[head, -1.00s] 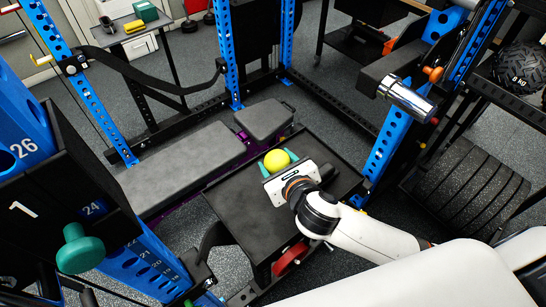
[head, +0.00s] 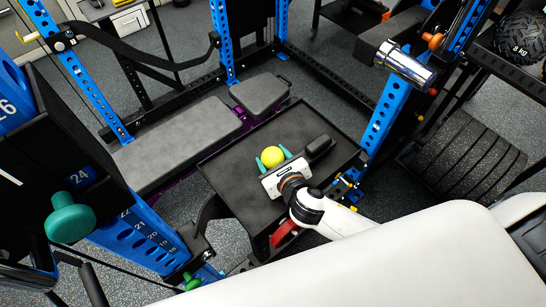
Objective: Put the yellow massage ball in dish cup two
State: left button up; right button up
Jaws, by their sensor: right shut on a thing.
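The yellow massage ball (head: 272,156) is held between the teal fingertips of my right gripper (head: 272,160). The gripper is shut on it. It shows over the black tray-like table top (head: 240,165); the gap beneath the ball cannot be judged. A dark, elongated object (head: 319,147) lies on that top just right of the gripper; I cannot make out cups in it. No dish cup with a readable number shows. My left gripper is not in view.
A grey padded bench (head: 180,155) stands left of the table. Blue rack posts (head: 385,120) rise on both sides. A chrome bar end (head: 405,65) juts in at upper right. A green knob (head: 70,218) sticks out at left. The table's left part is clear.

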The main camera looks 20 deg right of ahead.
jog(key=o, duration=0.6)
jog(key=shift+f, duration=0.1)
jog(key=o, duration=0.5)
jog(key=shift+c, duration=0.2)
